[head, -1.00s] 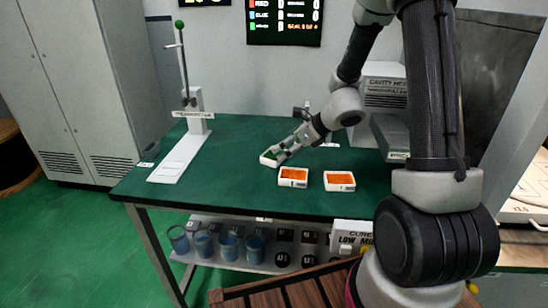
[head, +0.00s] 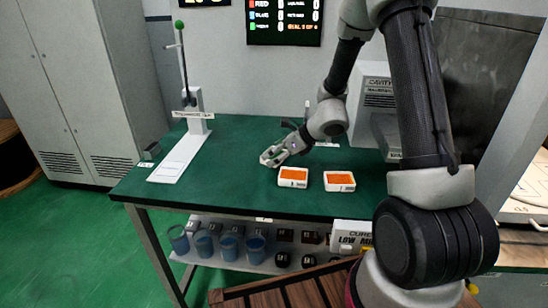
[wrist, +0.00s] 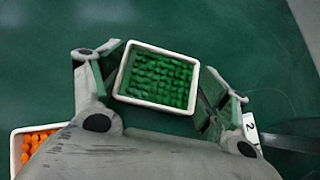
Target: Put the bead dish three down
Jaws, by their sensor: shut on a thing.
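A white square dish of green beads (wrist: 160,78) lies between the fingers of my gripper (wrist: 158,92) in the wrist view. The fingers flank it on its left and right sides, and my gripper is shut on it. No number shows on this dish. In the head view my gripper (head: 272,157) is low over the green table, left of centre, and largely hides the dish. I cannot tell whether the dish touches the table.
Two white dishes of orange beads (head: 293,177) (head: 339,181) stand on the table (head: 230,190) nearer the front edge. One shows in the wrist view (wrist: 20,140). A white stand with a rod (head: 182,157) is at the left. A microwave apparatus (head: 378,100) is behind right. The table between stand and gripper is clear.

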